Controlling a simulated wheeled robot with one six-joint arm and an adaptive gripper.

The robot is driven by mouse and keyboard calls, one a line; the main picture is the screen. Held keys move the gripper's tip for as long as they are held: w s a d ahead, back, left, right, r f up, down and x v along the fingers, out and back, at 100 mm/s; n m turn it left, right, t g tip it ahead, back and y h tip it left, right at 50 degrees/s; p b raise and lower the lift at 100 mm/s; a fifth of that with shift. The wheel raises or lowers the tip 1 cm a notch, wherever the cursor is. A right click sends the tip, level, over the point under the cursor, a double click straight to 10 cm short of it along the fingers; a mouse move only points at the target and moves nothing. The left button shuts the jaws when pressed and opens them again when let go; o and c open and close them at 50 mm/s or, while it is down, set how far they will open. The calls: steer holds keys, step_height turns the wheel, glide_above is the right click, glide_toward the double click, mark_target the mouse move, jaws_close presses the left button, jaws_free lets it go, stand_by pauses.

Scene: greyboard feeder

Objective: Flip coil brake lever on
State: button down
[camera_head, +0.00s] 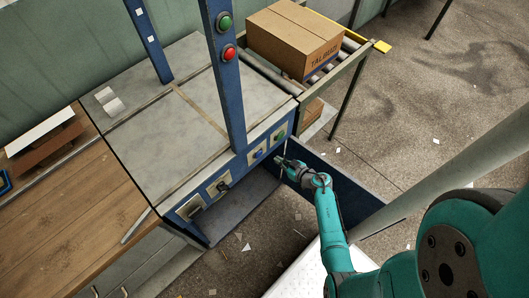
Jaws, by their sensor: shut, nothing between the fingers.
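The blue-framed machine front carries a row of pale control plates. Two plates at the left hold dark levers, one at the lower left (190,208) and one beside it (222,185). Farther right are a blue knob (257,154) and a green knob (280,134). I cannot tell which of these is the coil brake lever, nor read any label. My gripper (279,161) is shut and looks empty. It is close to the right end of the panel, just below the green knob and right of the blue knob. Whether it touches anything is too small to tell.
A blue post with a green button (225,22) and a red button (229,53) rises from the grey machine top (150,115). A cardboard box (293,40) sits on a roller conveyor behind. A wooden table (65,225) adjoins at left. Paper scraps litter the floor.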

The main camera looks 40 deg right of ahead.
steer(key=x, duration=1)
steer(key=shift+f, duration=0.15)
stand_by(0.4)
